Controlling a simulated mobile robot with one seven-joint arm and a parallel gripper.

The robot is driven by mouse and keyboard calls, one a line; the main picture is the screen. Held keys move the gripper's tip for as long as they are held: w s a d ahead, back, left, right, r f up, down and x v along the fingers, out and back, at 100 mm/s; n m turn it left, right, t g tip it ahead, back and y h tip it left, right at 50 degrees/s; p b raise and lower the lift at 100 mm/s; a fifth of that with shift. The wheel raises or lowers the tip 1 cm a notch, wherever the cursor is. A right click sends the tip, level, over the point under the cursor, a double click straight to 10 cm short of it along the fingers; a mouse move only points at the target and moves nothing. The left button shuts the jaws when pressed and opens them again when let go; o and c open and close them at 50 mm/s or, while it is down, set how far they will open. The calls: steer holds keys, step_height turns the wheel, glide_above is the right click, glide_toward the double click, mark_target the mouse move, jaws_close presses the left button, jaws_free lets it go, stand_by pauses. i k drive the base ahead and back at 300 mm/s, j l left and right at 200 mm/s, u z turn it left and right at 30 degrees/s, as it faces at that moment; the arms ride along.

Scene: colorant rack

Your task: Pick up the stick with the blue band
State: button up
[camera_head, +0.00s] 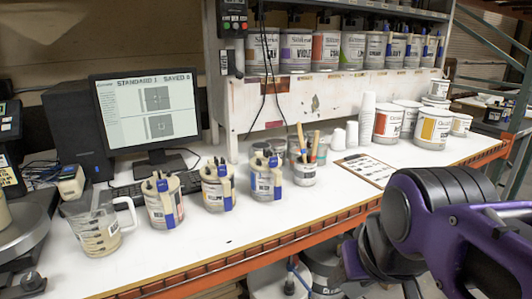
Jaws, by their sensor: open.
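A small white pot (306,176) on the white bench holds several upright sticks (308,145), some tan and some reddish. At this size I cannot tell which stick has a blue band. Blue strips with pale upper parts also show on the fronts of three labelled cans, the left can (157,207), the middle can (213,191) and the right can (262,183). My gripper (366,262) is at the lower right, partly hidden by my purple and black arm. It is in front of the bench edge, apart from the pot and cans, and holds nothing that I see.
A clear measuring jug (99,238) stands at the bench's left front. A clipboard (366,169) lies right of the pot, with white tubs (433,130) behind. A monitor (147,113) and a shelf of colorant tubs (297,53) stand behind. The front middle bench is mostly clear.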

mark_target(301, 142)
steer(key=u, duration=1.15)
steer(key=l, duration=1.25)
steer(key=i+l+u, duration=0.1)
steer(key=l, duration=1.1)
steer(key=k+l+z, duration=0.1)
steer(key=k, duration=0.45)
steer(key=j, duration=0.15)
steer(key=i+l+u, duration=0.1)
steer(key=i+l, duration=0.5)
